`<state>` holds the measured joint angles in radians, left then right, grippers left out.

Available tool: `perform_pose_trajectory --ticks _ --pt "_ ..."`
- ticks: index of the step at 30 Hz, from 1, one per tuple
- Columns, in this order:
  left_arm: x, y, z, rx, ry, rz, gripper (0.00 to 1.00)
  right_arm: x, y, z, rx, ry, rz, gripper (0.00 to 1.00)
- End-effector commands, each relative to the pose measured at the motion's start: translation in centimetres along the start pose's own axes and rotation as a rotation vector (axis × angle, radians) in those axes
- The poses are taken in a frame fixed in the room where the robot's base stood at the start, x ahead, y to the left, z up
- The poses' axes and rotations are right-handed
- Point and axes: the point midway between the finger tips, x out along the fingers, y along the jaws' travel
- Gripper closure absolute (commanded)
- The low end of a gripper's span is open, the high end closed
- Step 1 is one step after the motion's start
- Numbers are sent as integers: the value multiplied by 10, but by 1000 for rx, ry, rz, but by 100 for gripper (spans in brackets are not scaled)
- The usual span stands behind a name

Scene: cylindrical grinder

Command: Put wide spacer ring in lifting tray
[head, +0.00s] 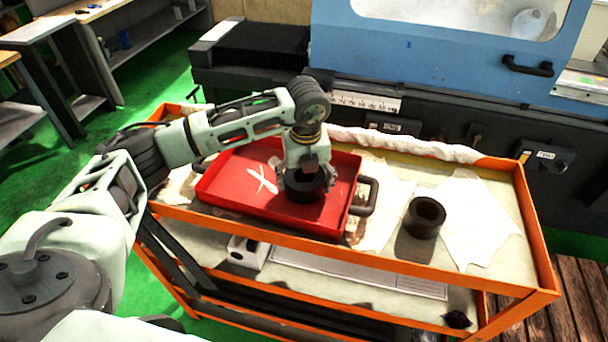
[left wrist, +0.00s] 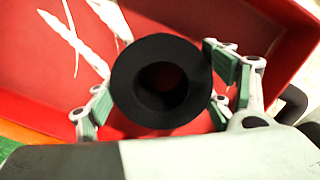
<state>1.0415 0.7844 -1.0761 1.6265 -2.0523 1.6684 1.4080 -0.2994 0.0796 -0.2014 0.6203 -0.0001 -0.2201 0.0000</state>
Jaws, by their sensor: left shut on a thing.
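The lifting tray (head: 230,190) is a shallow red tray with dark handles, on the top shelf of the orange cart. My left gripper (head: 305,172) is over the tray's right part, shut on a black ring (head: 306,188). The left wrist view shows this thick ring (left wrist: 128,97) between the green-padded fingers (left wrist: 165,95), with the red tray floor (left wrist: 150,12) behind it. I cannot tell whether the ring touches the floor. Another black ring (head: 425,217) stands on the cart to the right of the tray. Which of them is the wide spacer ring is not marked. My right gripper is not in view.
The orange cart (head: 400,270) has a raised rim and a lower shelf with a white box (head: 247,252). White cloths (head: 470,215) lie on its top. The blue and black grinder (head: 430,60) stands close behind. Green floor is free at the left.

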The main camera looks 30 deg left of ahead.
Motion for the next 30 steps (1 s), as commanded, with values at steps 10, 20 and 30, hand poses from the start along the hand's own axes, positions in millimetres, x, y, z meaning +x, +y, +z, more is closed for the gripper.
perform_pose_trajectory --ticks 10,20,30 --pt "1 0 0 0 0 0 6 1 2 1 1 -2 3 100" --pt "0 0 0 0 0 0 6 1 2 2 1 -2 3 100" --pt "-43 -2 1 0 -4 -5 6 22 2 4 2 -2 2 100"
